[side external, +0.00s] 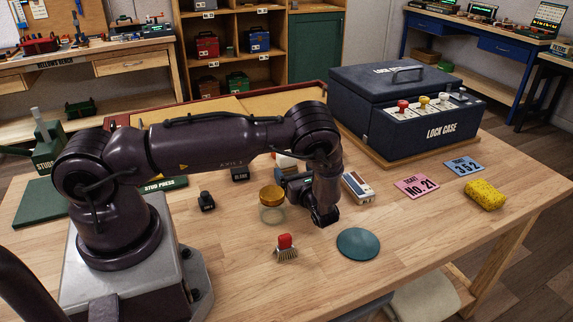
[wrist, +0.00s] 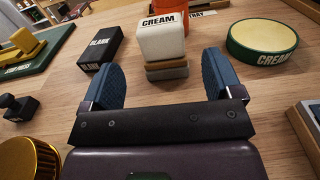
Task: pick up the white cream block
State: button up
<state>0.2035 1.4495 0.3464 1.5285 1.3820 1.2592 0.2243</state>
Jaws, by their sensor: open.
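The white cream block (wrist: 161,42) stands in the wrist view with CREAM printed on its top. It rests on a low stack of a tan and a grey piece (wrist: 166,70). My gripper (wrist: 160,82) is open, its blue fingers spread wide with nothing between them. The block lies just beyond the fingertips, roughly centred on the gap and apart from them. In the side view, a white piece (side external: 286,162) shows behind my wrist, mostly hidden by it. The fingers are hard to make out there.
In the wrist view, a black BLANK block (wrist: 100,48) lies left, a round green-rimmed CREAM pad (wrist: 264,40) right, and an orange piece (wrist: 173,8) close behind the block. An amber-lidded jar (side external: 271,196) and red-handled brush (side external: 286,247) stand near my wrist.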

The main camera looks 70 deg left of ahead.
jog(key=a, duration=0.7)
jog(key=shift+w+a+r, duration=0.2)
jog(key=shift+w+a, duration=0.1)
jog(key=shift+a, duration=0.1)
jog(key=c, duration=1.1)
